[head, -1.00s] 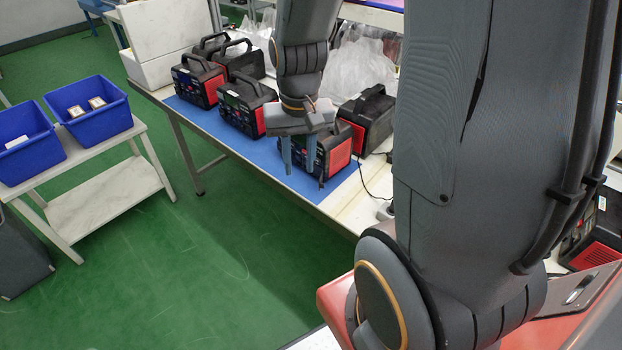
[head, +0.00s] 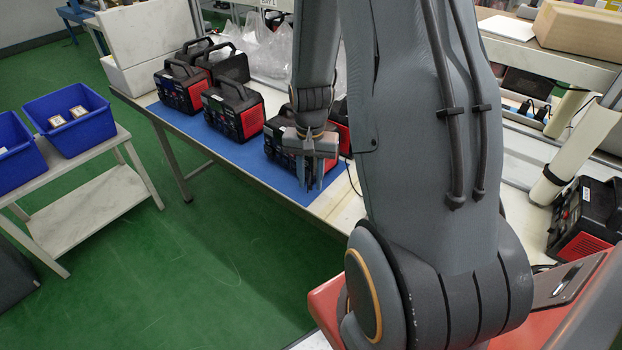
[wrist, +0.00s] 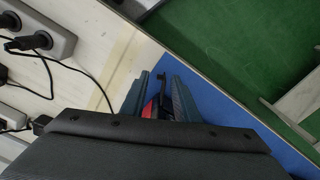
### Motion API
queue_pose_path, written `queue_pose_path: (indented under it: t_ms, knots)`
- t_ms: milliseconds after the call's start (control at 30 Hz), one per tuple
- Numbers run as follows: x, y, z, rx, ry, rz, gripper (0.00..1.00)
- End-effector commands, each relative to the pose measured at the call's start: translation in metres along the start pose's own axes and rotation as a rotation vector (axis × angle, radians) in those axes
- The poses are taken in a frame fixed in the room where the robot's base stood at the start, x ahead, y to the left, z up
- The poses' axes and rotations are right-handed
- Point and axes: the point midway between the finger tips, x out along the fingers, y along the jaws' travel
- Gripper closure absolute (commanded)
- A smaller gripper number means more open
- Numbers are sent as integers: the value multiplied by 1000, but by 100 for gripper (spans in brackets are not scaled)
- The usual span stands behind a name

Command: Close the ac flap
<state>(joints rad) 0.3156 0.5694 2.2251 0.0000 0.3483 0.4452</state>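The nearest power station (head: 278,150), black with red sides, stands on the blue mat at the front of the bench, partly hidden by my gripper and arm. My gripper (head: 311,182) points down beside its front right part. In the wrist view, my gripper (wrist: 160,92) has its two fingers apart, with a gap between them. Part of the red side of the power station (wrist: 149,110) shows there. A small dark piece (wrist: 168,76) sticks out between the fingertips; it may be the ac flap, but I cannot be sure. Whether a finger touches it is unclear.
Several other power stations (head: 233,108) stand farther along the blue mat (head: 215,143). Blue bins (head: 70,118) sit on a low table at left. In the wrist view, a power strip (wrist: 40,35) and cables lie on the bench. The green floor in front is clear.

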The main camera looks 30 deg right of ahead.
Motion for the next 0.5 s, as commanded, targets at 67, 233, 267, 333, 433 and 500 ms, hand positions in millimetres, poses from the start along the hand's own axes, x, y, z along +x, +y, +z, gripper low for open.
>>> queue_pose_path:
  t_ms: [67, 233, 267, 333, 433, 500]
  knots:
    - [4, 0, 0, 0, 0, 0, 72]
    - [7, 0, 0, -1, 1, 0, 72]
    - [7, 0, 0, -1, 1, 0, 72]
    - [7, 0, 0, -1, 1, 0, 72]
    - [7, 0, 0, -1, 1, 0, 77]
    - [7, 0, 0, -1, 1, -1, 89]
